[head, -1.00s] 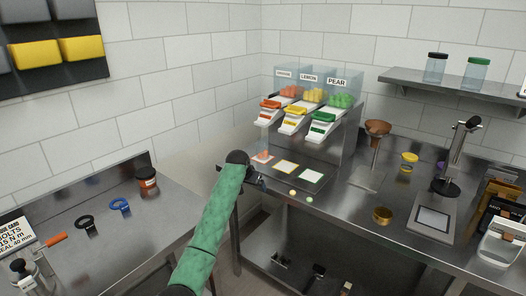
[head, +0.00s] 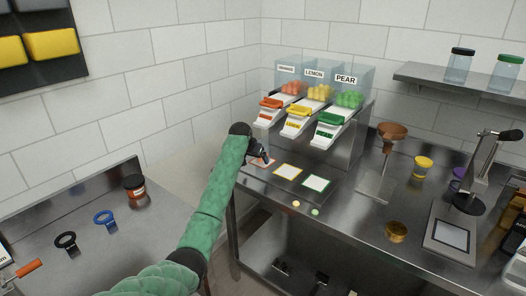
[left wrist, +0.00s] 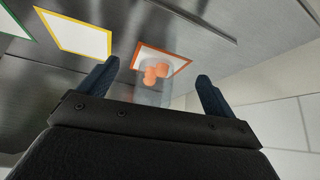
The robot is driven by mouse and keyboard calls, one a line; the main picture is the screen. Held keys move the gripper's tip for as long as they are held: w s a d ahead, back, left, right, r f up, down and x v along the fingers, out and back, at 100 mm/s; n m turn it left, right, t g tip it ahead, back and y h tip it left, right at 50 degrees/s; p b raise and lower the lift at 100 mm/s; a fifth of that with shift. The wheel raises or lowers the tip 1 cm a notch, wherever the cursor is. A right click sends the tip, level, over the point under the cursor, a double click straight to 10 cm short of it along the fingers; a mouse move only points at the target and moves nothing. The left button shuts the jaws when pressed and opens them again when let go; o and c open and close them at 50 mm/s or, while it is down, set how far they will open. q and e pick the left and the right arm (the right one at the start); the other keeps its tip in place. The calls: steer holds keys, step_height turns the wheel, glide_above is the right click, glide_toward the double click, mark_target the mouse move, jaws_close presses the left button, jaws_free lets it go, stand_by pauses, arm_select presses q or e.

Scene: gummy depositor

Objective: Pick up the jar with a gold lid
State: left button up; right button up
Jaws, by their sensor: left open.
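A jar with a yellow-gold lid (head: 423,166) stands on the right-hand steel counter, beyond a small gold round thing (head: 396,232) that may be a cup or a lid. My left gripper (head: 264,156) is far to the left of both, by the orange-bordered card under the dispensers. In the left wrist view its fingers (left wrist: 157,74) are apart. A clear jar or cup with orange gummies (left wrist: 155,75) shows between and beyond them, at the orange-bordered card (left wrist: 145,54). No lid is visible on it. Whether the fingers touch it cannot be told. My right gripper is not in view.
The dispensers (head: 316,110) stand above the cards. A brown funnel stand (head: 390,140) and a press (head: 470,195) are on the counter. Two lidded jars stand on the shelf (head: 450,80). A dark-lidded jar (head: 135,188) is on the left table.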

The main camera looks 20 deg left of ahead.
arm_select(q)
steer(key=w, duration=0.3)
steer(key=w+p, duration=0.1)
steer(key=shift+w+d+f, duration=0.15)
steer(key=shift+w+f, duration=0.05)
steer(key=shift+f, duration=0.1)
steer(key=shift+w+d+r, duration=0.2)
steer(key=shift+w, duration=0.05)
steer(key=w+p, duration=0.1)
steer(key=w, duration=0.2)
steer(key=shift+w+d+p, duration=0.2)
steer(key=shift+p, duration=0.2)
steer(key=shift+w, duration=0.35)
steer(key=shift+w+f+p, duration=0.25)
steer(key=shift+f+p, duration=0.25)
steer(key=shift+f, duration=0.15)
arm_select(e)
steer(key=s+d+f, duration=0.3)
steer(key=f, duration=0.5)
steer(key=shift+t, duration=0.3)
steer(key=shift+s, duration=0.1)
arm_select(q)
steer(key=c, duration=1.1)
